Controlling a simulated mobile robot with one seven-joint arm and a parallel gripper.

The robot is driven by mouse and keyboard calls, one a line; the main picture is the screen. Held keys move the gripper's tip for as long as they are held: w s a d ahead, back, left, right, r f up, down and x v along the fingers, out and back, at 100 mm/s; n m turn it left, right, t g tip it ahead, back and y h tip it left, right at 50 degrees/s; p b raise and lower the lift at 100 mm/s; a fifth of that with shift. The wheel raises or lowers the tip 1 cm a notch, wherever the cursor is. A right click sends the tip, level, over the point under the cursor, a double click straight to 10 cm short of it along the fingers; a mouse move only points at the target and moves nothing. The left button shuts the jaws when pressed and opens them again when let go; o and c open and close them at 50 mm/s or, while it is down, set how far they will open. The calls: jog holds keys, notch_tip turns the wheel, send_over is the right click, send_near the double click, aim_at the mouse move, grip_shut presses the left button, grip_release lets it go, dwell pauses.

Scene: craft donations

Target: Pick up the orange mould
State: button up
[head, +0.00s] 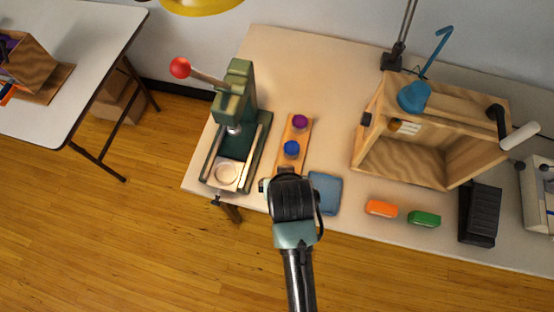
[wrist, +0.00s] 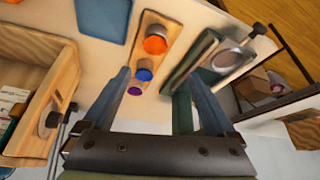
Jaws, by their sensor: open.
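The orange mould (wrist: 155,45) is a small round piece at one end of a wooden strip (wrist: 169,27) in the wrist view. A blue mould (wrist: 144,75) and a purple mould (wrist: 135,91) sit in line with it on the strip. In the head view the blue mould (head: 291,148) and purple mould (head: 300,121) show, while my arm hides the orange one. My gripper (wrist: 160,76) is open and empty above the strip. The orange mould appears beyond its fingertips in the wrist view, not between them.
A green press (head: 236,105) with a red knob stands left of the strip. A blue cloth-like square (head: 324,192) lies to its right. Farther right are an orange block (head: 381,208), a green block (head: 424,219), an open wooden box (head: 371,149) and a black pedal-like object (head: 480,214).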

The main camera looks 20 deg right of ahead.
jog(key=shift+g, duration=0.4)
jog(key=x, duration=0.4)
jog(key=s+x, duration=0.1)
jog(key=x, duration=0.1)
jog(key=shift+w+a+f, duration=0.1)
jog(key=shift+w+f, duration=0.05)
jog(key=shift+f, duration=0.35)
jog(key=shift+d+p+x, duration=0.15)
jog(key=shift+x, duration=1.2)
jog(key=shift+d+p+x, duration=0.15)
jog(key=shift+x, duration=1.2)
grip_shut()
jog(key=shift+r, duration=0.15)
